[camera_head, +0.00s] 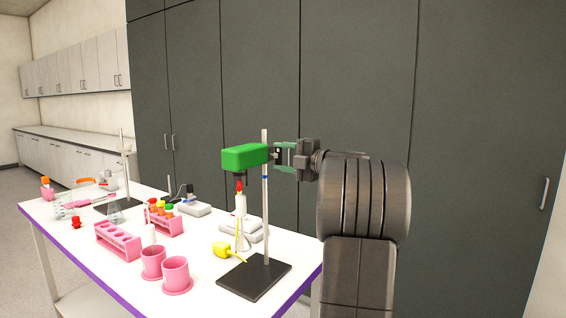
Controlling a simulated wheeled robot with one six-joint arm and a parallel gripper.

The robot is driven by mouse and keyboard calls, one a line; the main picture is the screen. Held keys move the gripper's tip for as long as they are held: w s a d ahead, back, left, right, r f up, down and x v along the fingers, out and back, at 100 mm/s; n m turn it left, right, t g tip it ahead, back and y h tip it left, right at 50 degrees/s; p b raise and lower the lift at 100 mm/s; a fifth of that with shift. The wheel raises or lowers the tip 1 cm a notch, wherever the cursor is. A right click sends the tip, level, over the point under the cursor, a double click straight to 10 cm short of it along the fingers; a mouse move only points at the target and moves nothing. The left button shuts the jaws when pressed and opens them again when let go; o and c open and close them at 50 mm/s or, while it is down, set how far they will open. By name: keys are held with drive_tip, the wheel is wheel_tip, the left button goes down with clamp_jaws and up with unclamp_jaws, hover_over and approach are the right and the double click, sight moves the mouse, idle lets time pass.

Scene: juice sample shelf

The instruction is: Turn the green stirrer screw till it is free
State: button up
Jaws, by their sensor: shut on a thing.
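The green stirrer (243,156) is a bright green block high on the upright metal rod (265,205) of a stand with a black base (254,277). Its shaft points down over the table. My gripper (279,155) reaches in from the right at the stirrer's height, just right of the rod. Its jaws are closed on the small screw at the stirrer's right side. The screw itself is mostly hidden by the jaws and too small to make out, so I cannot tell its turn or how far it stands out.
Below the stirrer are a white bottle (240,205), a flask and a yellow item (222,250). Pink mugs (176,274) and pink tube racks (118,241) stand left on the white table (100,280). Another stand (123,170) is at the back left. Dark cabinets (350,90) rise behind.

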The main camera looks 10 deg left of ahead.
drive_tip(key=shift+r, duration=0.1)
idle(0.5)
drive_tip(key=o, duration=1)
drive_tip(key=b+v, duration=0.1)
drive_tip(key=v, duration=1.3)
drive_tip(key=shift+a, duration=0.15)
drive_tip(key=p+x, duration=0.1)
drive_tip(key=x, duration=1.2)
drive_tip(key=shift+w+a, duration=0.15)
drive_tip(key=shift+a, duration=0.2)
